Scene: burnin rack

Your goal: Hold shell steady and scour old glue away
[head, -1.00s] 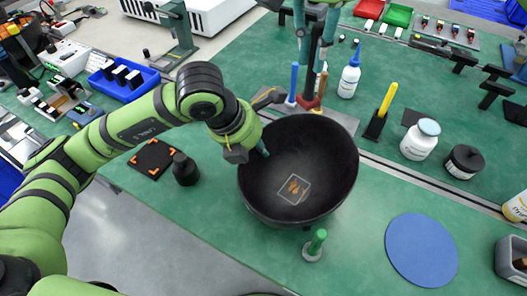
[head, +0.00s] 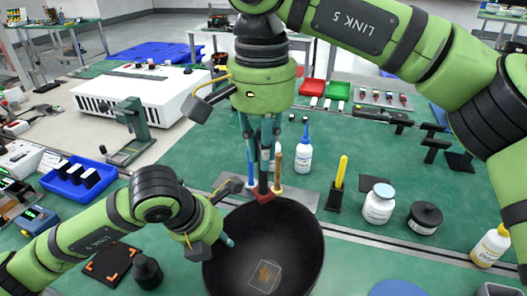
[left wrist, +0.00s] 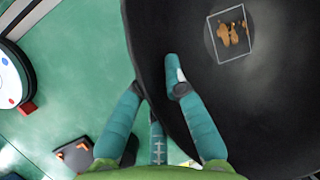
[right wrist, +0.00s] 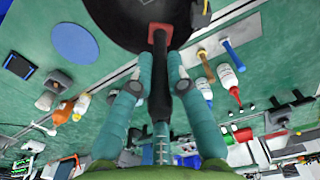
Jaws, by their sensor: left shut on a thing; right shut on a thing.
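The shell is a black bowl (head: 235,270) on the green bench, cut off by the bottom of the head view. Brown glue patches (head: 266,272) lie inside a pale square outline in it; they also show in the left wrist view (left wrist: 232,32). My left gripper (head: 226,238) is shut on the bowl's left rim, one finger inside and one outside (left wrist: 155,85). My right gripper (head: 262,150) is shut on the black handle (right wrist: 158,95) of a tool with a red head (head: 263,195). The red head is at the bowl's far rim; whether it touches is unclear.
Blue-handled (head: 250,170) and wooden-handled (head: 277,165) tools stand behind the bowl. A blue-capped bottle (head: 303,152), yellow-handled tool (head: 341,172), white jar (head: 379,203) and black jar (head: 425,217) stand right. A black pad (head: 108,262) and small black pot (head: 147,271) lie left.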

